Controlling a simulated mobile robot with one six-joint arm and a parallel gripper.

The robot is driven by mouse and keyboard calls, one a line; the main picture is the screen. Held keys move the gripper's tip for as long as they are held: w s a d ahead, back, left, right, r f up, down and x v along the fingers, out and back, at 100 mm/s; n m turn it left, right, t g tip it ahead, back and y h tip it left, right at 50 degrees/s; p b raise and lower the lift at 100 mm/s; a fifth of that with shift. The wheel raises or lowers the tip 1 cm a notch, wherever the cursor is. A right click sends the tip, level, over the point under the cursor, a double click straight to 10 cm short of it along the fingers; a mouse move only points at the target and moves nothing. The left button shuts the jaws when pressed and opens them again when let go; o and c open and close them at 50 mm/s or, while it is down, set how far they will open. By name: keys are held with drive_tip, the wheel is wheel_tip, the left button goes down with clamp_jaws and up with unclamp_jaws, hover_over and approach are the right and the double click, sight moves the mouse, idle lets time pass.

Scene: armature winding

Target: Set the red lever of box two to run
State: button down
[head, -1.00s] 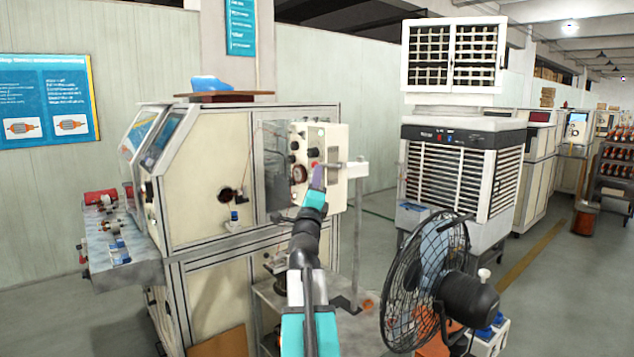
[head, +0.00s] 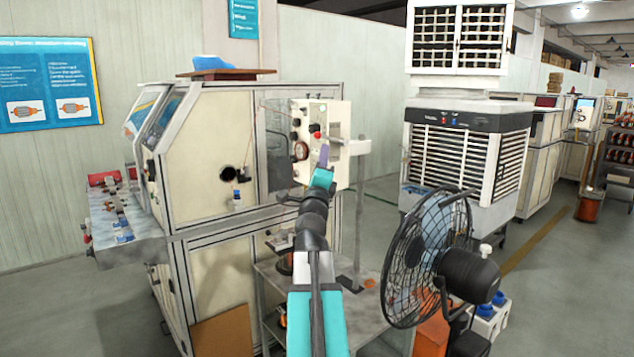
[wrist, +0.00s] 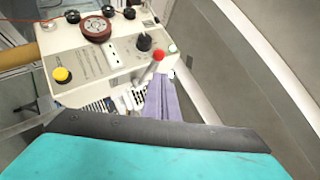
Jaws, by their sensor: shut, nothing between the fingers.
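A cream control box (head: 338,118) stands at the right end of the large machine cabinet. I cannot read a label calling it box two. The red-knobbed lever (wrist: 159,55) is on its panel in the wrist view, with a pale shaft slanting down-left from the red ball. The red knob shows small in the head view (head: 317,135). My gripper (wrist: 164,82) has its purple fingers shut and empty, just below and right of the lever. Whether they touch it I cannot tell. In the head view my gripper (head: 323,155) is in front of the box's lower part.
The panel also has a yellow button (wrist: 62,75), a round red-rimmed dial (wrist: 96,27) and a black knob (wrist: 144,41). A black fan (head: 430,255) and an air cooler (head: 468,160) stand to the right.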

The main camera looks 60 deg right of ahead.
drive_tip(key=r+b+v, duration=0.1)
drive_tip(key=b+v, duration=0.3)
drive_tip(key=v, duration=0.4)
drive_tip(key=shift+a, duration=0.5)
drive_tip(key=shift+s+a+b, duration=0.1)
drive_tip(key=shift+b, duration=0.45)
drive_tip(key=a+b, duration=0.1)
drive_tip(key=b, duration=0.1)
drive_tip(key=shift+s+a+f+b, duration=0.15)
drive_tip(key=shift+b, duration=0.2)
drive_tip(key=shift+a, duration=0.1)
drive_tip(key=shift+a, duration=0.1)
